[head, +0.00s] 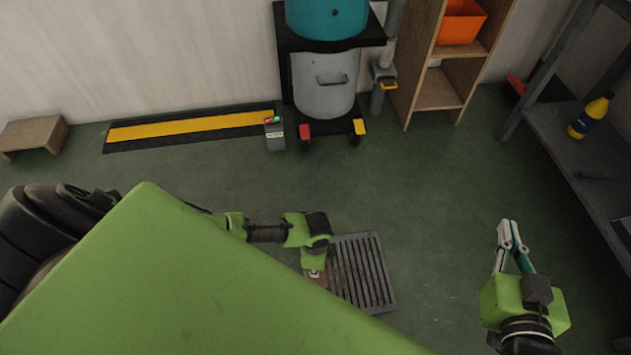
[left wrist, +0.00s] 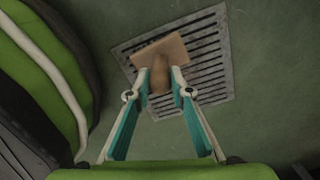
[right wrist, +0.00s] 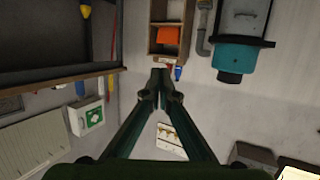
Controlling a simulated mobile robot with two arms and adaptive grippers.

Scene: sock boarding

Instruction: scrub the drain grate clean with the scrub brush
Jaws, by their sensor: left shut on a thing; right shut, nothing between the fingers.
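The drain grate (head: 375,268) is a grey slotted square set in the green floor; it also shows in the left wrist view (left wrist: 207,40). Brownish dirt shows on its left part in the head view. My left gripper (left wrist: 160,78) is shut on the handle of the scrub brush (left wrist: 170,50), a light wooden block with a tan grip. The brush lies over the grate's left part. Its bristles are hidden, so I cannot tell whether they touch. My right gripper (head: 511,238) is shut and empty, right of the grate.
A metal shelf (head: 585,165) with a yellow bottle (head: 591,117) stands at the right. A wheeled drum machine (head: 324,85) and a wooden cabinet (head: 437,90) stand at the back. A wooden step (head: 32,134) is at the left. Floor around the grate is clear.

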